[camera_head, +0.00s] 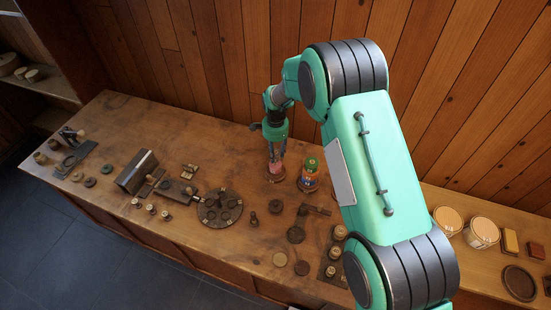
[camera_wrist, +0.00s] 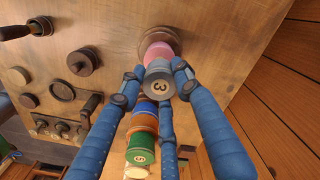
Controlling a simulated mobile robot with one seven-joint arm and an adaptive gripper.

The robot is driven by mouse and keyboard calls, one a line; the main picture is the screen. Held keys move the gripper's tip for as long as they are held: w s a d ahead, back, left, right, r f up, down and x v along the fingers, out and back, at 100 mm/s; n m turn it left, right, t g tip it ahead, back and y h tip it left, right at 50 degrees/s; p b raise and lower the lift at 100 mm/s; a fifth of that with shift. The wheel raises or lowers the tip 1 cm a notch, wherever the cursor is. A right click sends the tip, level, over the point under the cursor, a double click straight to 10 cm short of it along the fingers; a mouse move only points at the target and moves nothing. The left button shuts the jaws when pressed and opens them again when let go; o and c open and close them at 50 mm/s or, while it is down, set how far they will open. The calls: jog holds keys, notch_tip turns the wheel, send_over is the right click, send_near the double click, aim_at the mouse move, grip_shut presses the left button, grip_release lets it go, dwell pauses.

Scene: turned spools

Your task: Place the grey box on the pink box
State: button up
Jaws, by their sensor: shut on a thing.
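The grey box is a grey spool marked "3" (camera_wrist: 159,84) in the wrist view. My gripper (camera_wrist: 157,78) has blue fingers closed around it. The pink box is a pink spool (camera_wrist: 159,54) seen just past the grey one, on a round wooden base (camera_wrist: 152,36). The grey spool is in line with it and overlaps it in the picture; I cannot tell whether they touch. In the head view my gripper (camera_head: 276,143) points down at the back of the bench, with the pink spool (camera_head: 276,168) under it. The grey spool is mostly hidden there.
A stack of coloured spools (camera_head: 309,175), green on top, stands close to the right of my gripper. A wooden wall (camera_head: 230,50) rises behind. A dark round plate (camera_head: 220,207) and several tools lie toward the front left. Tubs (camera_head: 482,232) stand at the right.

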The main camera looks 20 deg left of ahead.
jog(key=shift+f+p, duration=0.35)
jog(key=shift+f, duration=1.4)
jog(key=shift+f, duration=0.1)
jog(key=o, duration=1)
jog(key=shift+c, duration=0.2)
jog(key=shift+r+b, duration=0.75)
jog(key=shift+r, duration=5.35)
